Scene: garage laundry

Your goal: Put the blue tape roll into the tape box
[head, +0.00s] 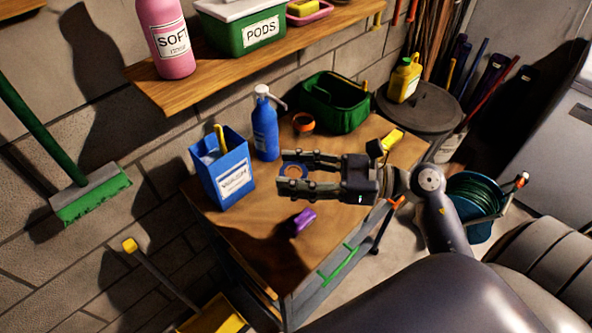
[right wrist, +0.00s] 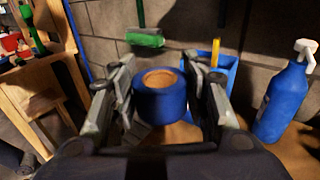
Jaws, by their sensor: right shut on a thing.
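The blue tape roll (head: 292,165) is between the fingers of my right gripper (head: 283,172), which is shut on it above the wooden table. In the right wrist view the tape roll (right wrist: 160,105) stands between the fingers, its brown core showing on top. I cannot make out a box marked as the tape box. An open blue box (head: 237,182) with a "WASH"-like label stands on the table to the left of the gripper, with a yellow handle sticking out. It also shows behind the roll in the right wrist view (right wrist: 229,72). My left gripper is not in view.
A blue spray bottle (head: 265,130), an orange tape roll (head: 303,123) and a green caddy (head: 335,103) stand along the table's back. A purple object (head: 302,221) lies near the front. A shelf (head: 185,91) overhangs the back left. Bare tabletop (head: 250,227) lies front left.

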